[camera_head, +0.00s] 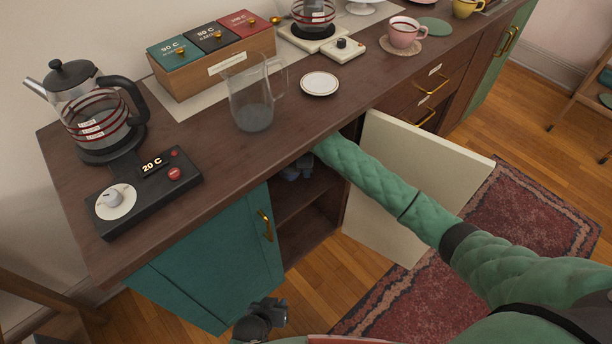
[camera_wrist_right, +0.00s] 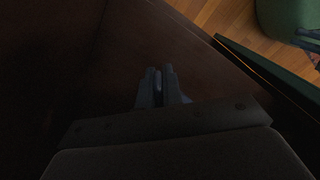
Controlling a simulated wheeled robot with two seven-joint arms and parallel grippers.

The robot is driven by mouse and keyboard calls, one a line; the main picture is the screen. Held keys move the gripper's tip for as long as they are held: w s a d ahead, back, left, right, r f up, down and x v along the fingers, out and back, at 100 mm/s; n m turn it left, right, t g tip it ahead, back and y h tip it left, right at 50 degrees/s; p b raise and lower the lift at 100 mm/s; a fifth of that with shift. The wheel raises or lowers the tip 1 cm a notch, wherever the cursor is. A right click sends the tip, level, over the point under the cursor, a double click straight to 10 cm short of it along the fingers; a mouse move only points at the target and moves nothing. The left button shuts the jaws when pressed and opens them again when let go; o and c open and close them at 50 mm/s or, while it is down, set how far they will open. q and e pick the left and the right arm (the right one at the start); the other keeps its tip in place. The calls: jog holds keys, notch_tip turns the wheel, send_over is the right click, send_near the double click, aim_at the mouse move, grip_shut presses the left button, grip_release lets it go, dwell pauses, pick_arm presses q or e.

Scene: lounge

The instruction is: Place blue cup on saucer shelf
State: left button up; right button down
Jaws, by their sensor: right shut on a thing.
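My right arm reaches into the open cabinet (camera_head: 300,225) under the counter. My right gripper (camera_head: 296,170) is inside near the upper shelf, and it also shows in the right wrist view (camera_wrist_right: 160,84). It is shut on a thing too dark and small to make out. A dim bluish shape shows at the gripper, but I cannot tell cup from fingers. No blue cup shows clearly in either view. My left gripper (camera_head: 264,316) is low in front of the teal door (camera_head: 215,262); its fingers are too unclear to judge.
The counter holds a kettle (camera_head: 92,110), a glass pitcher (camera_head: 252,100), a small white saucer (camera_head: 320,84), tea boxes (camera_head: 215,65), a pink cup (camera_head: 403,33) and a yellow cup (camera_head: 466,8). A rug (camera_head: 540,215) lies below.

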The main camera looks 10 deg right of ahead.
aim_at(306, 183)
jog(key=shift+f, duration=1.5)
jog(key=shift+w+a+f, duration=0.15)
jog(key=shift+f, duration=0.6)
jog(key=c, duration=1.5)
grip_release()
jog(key=shift+c, duration=0.2)
jog(key=shift+r, duration=0.1)
jog(key=shift+a+r, duration=0.15)
jog(key=shift+r, duration=3.65)
